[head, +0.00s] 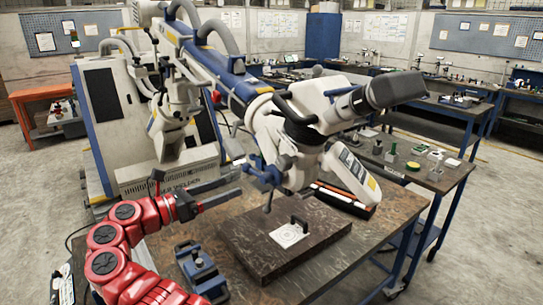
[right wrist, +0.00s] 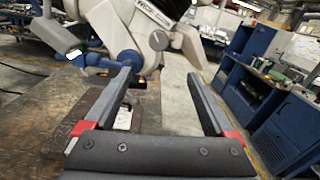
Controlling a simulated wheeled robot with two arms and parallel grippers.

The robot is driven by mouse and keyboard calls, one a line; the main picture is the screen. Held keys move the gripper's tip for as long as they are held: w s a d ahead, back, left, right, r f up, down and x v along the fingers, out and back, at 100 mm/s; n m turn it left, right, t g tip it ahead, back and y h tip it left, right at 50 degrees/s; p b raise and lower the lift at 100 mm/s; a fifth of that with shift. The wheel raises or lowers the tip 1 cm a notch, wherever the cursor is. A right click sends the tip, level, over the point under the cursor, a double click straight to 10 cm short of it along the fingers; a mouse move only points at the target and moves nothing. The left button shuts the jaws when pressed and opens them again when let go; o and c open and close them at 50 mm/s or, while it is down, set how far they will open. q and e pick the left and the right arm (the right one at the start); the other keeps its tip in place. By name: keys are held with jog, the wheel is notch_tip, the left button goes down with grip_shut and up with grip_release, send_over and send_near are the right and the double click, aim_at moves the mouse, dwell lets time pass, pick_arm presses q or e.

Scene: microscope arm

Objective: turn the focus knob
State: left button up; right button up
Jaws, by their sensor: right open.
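The microscope arm (head: 310,115) is a large white and blue jointed arm hanging over a workbench. A blue knob with a lever-like handle (head: 266,176), which looks like the focus knob, sits low on its head, left of the white housing. In the right wrist view, the blue knob (right wrist: 90,60) shows at upper left, beside the left finger. My right gripper (head: 240,186), on the red arm, points at the knob from the left, its tips a little short of it. In the right wrist view the jaws (right wrist: 158,78) are wide apart with nothing between them. My left gripper is out of view.
A dark slab (head: 315,240) with a white target sheet (head: 289,235) lies on the bench under the microscope head. A blue clamp-like device (head: 200,270) stands at the bench's front left. A side table (head: 430,175) with small items is at right.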

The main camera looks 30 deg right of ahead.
jog(key=p, duration=0.7)
send_near(279, 166)
jog(key=d, duration=0.8)
jog(key=shift+w+d+r, duration=0.15)
jog(key=shift+d+r, duration=0.15)
jog(key=shift+d, duration=0.1)
jog(key=shift+w+d+f, duration=0.1)
jog(key=shift+d, duration=0.2)
